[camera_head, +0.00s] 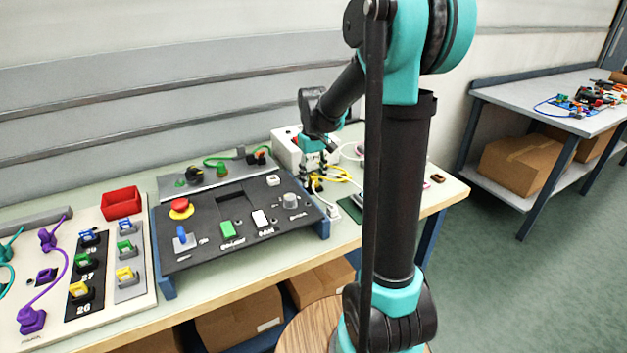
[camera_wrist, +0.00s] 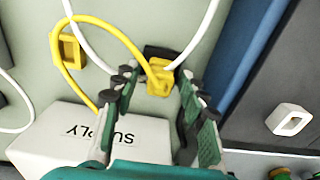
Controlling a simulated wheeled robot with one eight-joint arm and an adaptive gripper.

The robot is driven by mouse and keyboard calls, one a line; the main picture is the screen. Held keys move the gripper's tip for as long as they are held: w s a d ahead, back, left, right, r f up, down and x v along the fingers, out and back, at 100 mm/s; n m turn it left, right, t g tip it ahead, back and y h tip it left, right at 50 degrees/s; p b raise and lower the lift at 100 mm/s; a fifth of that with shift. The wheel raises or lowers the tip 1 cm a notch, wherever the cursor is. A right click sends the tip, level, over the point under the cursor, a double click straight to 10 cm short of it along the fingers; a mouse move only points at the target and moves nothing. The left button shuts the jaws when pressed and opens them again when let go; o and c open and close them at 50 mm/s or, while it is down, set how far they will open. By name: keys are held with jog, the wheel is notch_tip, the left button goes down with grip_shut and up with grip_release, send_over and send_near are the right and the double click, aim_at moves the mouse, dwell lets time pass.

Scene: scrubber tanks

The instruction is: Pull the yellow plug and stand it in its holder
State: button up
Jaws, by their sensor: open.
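The yellow plug (camera_wrist: 160,80) sits against a small black block (camera_wrist: 156,52), perhaps its socket, in the wrist view. A yellow cable (camera_wrist: 115,30) arches from the plug up and left, then back toward the white SUPPLY box. A square yellow holder (camera_wrist: 69,50) with an opening lies left of the plug, apart from it. My gripper (camera_wrist: 158,88) is open, with a green-padded finger on each side of the plug; I cannot tell whether either touches it. In the head view my gripper (camera_head: 314,166) is low over the bench's right part, and the plug is hard to make out there.
The white SUPPLY box (camera_wrist: 110,130) stands close below the left finger. White cables (camera_wrist: 190,35) run near the plug. A dark control panel (camera_head: 235,225) with a blue side stands beside the work spot. A red bin (camera_head: 121,203) and plug boards are farther left.

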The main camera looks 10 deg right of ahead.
aim_at(313, 175)
jog(key=shift+c, duration=0.4)
dwell(0.4)
grip_shut()
jog(key=o, duration=0.7)
grip_release()
jog(key=shift+r, duration=0.1)
notch_tip(313, 175, up, 12)
jog(key=shift+f, duration=0.2)
jog(key=shift+c, duration=1.3)
jog(key=shift+f, duration=0.3)
jog(key=shift+c, duration=1.1)
jog(key=shift+f, duration=1.1)
jog(key=shift+c, duration=0.7)
